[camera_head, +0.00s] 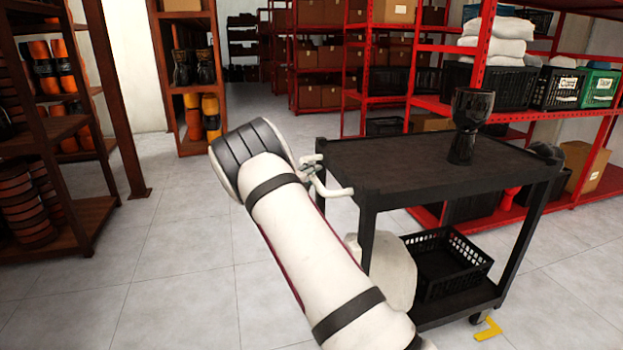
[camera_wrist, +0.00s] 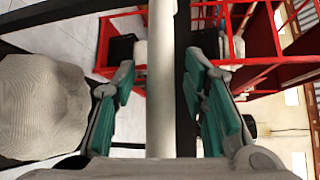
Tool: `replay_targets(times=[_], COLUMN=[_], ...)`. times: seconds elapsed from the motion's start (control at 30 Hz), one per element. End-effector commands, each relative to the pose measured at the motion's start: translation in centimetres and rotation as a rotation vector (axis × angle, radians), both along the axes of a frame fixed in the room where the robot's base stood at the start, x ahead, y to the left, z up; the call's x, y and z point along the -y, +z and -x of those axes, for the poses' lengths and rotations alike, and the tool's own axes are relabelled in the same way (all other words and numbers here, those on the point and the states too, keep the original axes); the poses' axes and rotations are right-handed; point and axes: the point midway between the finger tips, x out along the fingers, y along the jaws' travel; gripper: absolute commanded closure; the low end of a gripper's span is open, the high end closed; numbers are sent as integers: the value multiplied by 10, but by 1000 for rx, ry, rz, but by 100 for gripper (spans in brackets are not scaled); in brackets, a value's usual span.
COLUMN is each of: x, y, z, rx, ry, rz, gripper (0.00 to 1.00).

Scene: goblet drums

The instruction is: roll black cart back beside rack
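The black cart (camera_head: 400,165) stands right of centre in the head view, upright on its casters, with its white push handle (camera_head: 335,191) toward my arm. My gripper (camera_head: 309,172) is at this handle, small and partly hidden by my arm. In the wrist view my gripper's two teal-padded fingers (camera_wrist: 162,68) stand apart on either side of the white handle bar (camera_wrist: 161,110). Narrow gaps show between pads and bar. A red rack (camera_head: 420,75) stands behind the cart, with floor between them partly hidden.
A dark goblet drum (camera_head: 472,125) stands on the cart's top. A black crate (camera_head: 447,285) sits on its lower shelf. A yellow corner mark (camera_head: 487,328) lies on the floor by a front caster. Brown drum shelves (camera_head: 80,128) stand left; tiled floor between is clear.

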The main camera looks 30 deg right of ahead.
Motion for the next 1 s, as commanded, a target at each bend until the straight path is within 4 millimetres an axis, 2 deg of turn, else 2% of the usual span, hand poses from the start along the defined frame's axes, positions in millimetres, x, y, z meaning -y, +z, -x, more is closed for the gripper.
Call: replay_targets(times=[0.4,0.57,0.6,1.0], x=[7,7,7,11], y=[-1,-1,-1,-1], z=[-4,-4,-4,-2], rx=[0,0,0,-2], ry=[1,0,0,-2], rz=[-1,0,-1,1], gripper=[60,97,100,100])
